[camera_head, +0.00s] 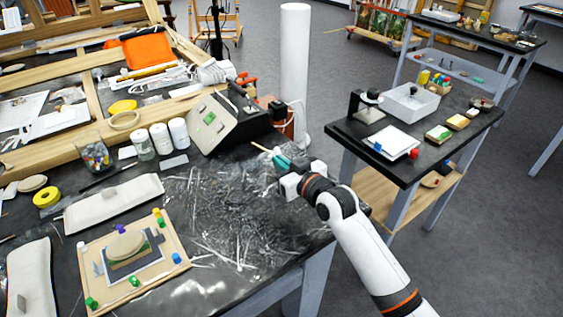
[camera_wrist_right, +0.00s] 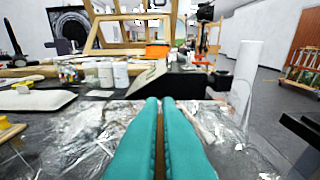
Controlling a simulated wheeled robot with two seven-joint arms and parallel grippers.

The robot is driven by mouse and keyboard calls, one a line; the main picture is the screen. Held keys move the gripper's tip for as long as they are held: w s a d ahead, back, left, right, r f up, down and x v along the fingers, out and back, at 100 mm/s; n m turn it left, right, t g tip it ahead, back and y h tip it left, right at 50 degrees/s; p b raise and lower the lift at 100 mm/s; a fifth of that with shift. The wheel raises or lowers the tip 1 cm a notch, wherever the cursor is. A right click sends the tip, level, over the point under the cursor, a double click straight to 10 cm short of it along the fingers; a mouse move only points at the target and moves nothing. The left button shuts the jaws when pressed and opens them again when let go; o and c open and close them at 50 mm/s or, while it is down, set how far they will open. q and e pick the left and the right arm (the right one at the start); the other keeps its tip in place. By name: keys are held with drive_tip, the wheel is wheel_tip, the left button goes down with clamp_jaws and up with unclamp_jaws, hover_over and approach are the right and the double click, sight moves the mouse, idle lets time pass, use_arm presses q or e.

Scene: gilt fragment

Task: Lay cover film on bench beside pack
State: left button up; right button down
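The clear, crinkled cover film (camera_head: 215,215) lies spread over the dark bench top, to the right of the pack (camera_head: 157,268). The pack is a tan board with coloured pegs, a grey sheet and a round beige pad on it. The film also shows in the right wrist view (camera_wrist_right: 75,145), on both sides of the teal fingers. My right gripper (camera_head: 270,155) is over the film's far right side, its fingers close together (camera_wrist_right: 160,101). I cannot tell whether film is pinched between them. My left gripper is not in view.
A grey sloped device (camera_head: 215,125) and white jars (camera_head: 160,138) stand behind the film. A white roll (camera_head: 294,70) stands upright at the far right corner. Beige pads (camera_head: 115,203) lie on the left. A separate dark table (camera_head: 345,130) stands to the right.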

drive_tip(key=shift+f, duration=0.5)
drive_tip(key=c, duration=1.6)
unclamp_jaws()
drive_tip(key=shift+c, duration=0.2)
drive_tip(key=shift+r, duration=0.55)
drive_tip(key=shift+s+d+r, duration=0.1)
drive_tip(key=shift+s+d, duration=0.1)
drive_tip(key=shift+s, duration=0.05)
drive_tip(key=v, duration=1.1)
drive_tip(key=shift+s+d, duration=0.1)
drive_tip(key=shift+s, duration=0.05)
